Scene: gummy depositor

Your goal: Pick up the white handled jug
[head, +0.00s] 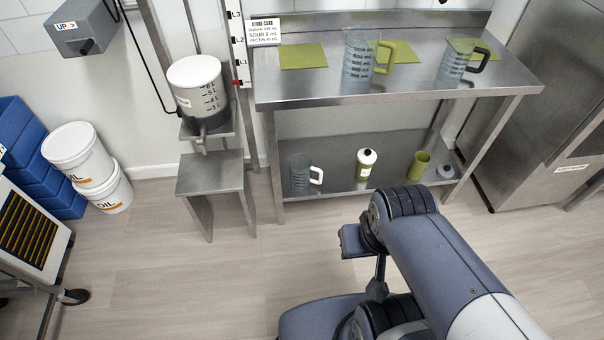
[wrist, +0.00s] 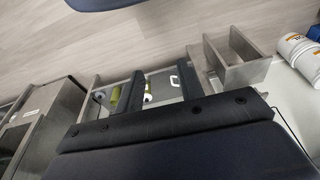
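The jug with the white handle (head: 299,176) stands upright on the lower shelf of the steel table in the head view. It is clear grey with dark marks, and its handle points right. In the wrist view its white handle (wrist: 176,81) shows small and distant between my fingers, with part of the jug hard to make out. My gripper (wrist: 160,76) has its two dark fingers spread apart with nothing held. It is well away from the jug, in front of the shelf. In the head view my arm hides most of the gripper.
On the lower shelf (head: 338,184) a white bottle (head: 366,164) and a green cup (head: 418,167) stand right of the jug. Two larger jugs, green-handled (head: 358,58) and black-handled (head: 455,60), stand above. A steel step stand (head: 210,175) is left.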

